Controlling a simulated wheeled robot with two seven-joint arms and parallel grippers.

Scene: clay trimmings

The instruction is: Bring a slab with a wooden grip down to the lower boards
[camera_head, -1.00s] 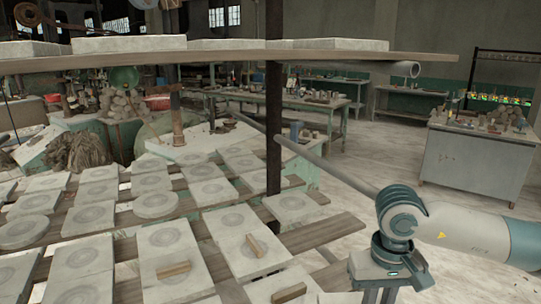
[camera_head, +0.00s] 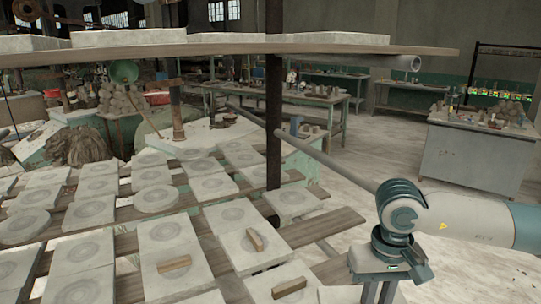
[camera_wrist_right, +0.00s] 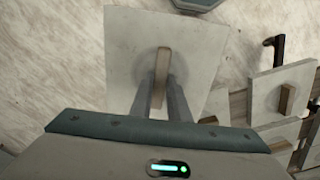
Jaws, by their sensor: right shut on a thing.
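My right gripper (camera_wrist_right: 161,98) is shut on the upright wooden grip (camera_wrist_right: 162,65) of a square grey slab (camera_wrist_right: 130,45) in the right wrist view. Pale floor shows around much of this slab. In the head view my right wrist is at the bottom right; its fingertips are cut off by the lower edge. Lower boards (camera_head: 325,224) carry rows of slabs. Wooden grips stand on a slab at lower left (camera_head: 160,290), a slab in the middle (camera_head: 235,222) and a slab at the bottom edge (camera_head: 262,285). My left gripper is not in view.
An upper board (camera_head: 430,52) with flat slabs crosses the top of the head view. A dark post (camera_head: 273,130) rises between the boards. In the wrist view, slabs with grips (camera_wrist_right: 265,100) lie at the right. Open floor (camera_head: 350,165) lies beyond the boards.

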